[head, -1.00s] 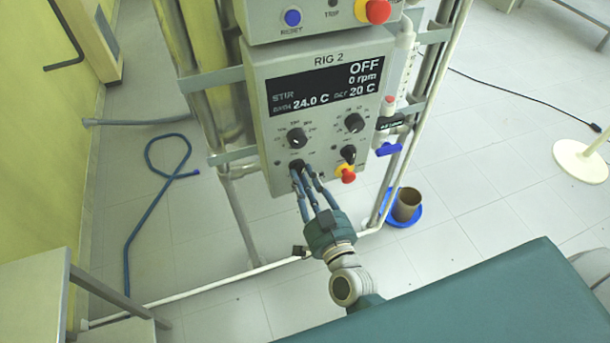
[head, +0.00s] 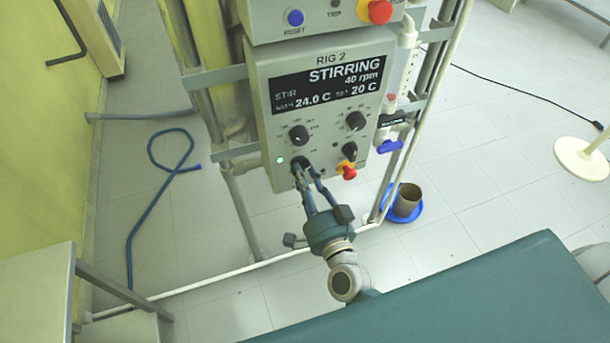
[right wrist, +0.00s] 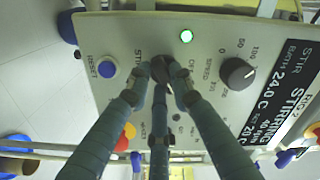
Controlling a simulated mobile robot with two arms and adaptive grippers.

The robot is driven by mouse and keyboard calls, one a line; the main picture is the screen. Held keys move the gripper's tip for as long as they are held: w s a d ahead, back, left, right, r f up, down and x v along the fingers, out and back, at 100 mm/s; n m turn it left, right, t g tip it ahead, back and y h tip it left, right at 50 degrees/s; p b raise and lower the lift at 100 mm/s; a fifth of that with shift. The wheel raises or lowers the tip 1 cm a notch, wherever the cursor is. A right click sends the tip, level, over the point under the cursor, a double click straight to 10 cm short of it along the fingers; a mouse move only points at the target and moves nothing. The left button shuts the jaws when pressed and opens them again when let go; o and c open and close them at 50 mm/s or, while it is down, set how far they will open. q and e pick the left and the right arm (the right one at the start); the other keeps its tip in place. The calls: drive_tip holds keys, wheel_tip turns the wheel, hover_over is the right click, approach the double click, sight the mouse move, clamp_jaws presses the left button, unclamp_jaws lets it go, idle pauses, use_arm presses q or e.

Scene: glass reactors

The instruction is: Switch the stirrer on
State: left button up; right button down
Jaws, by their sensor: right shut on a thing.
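The control box marked RIG 2 (head: 262,90) hangs on the metal frame. Its display (head: 326,84) reads STIRRING, 40 rpm, 24.0 C and 20 C. A green lamp (head: 280,160) is lit at the lower left of the panel and also shows in the right wrist view (right wrist: 186,36). My right gripper (head: 302,170) is shut on the stirrer switch knob (right wrist: 160,68) beside that lamp. The fingers hide most of the knob. The speed knob (right wrist: 237,72) is to the right of it in the wrist view. My left gripper is not in view.
A blue RESET button (right wrist: 107,68) is close to the fingers in the wrist view. A blue-handled valve (head: 390,146) is beside the box.

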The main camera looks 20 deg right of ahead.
idle(0.5)
drive_tip(key=c, duration=1.5)
unclamp_jaws()
drive_tip(key=s, duration=1.2)
drive_tip(key=shift+d, duration=0.25)
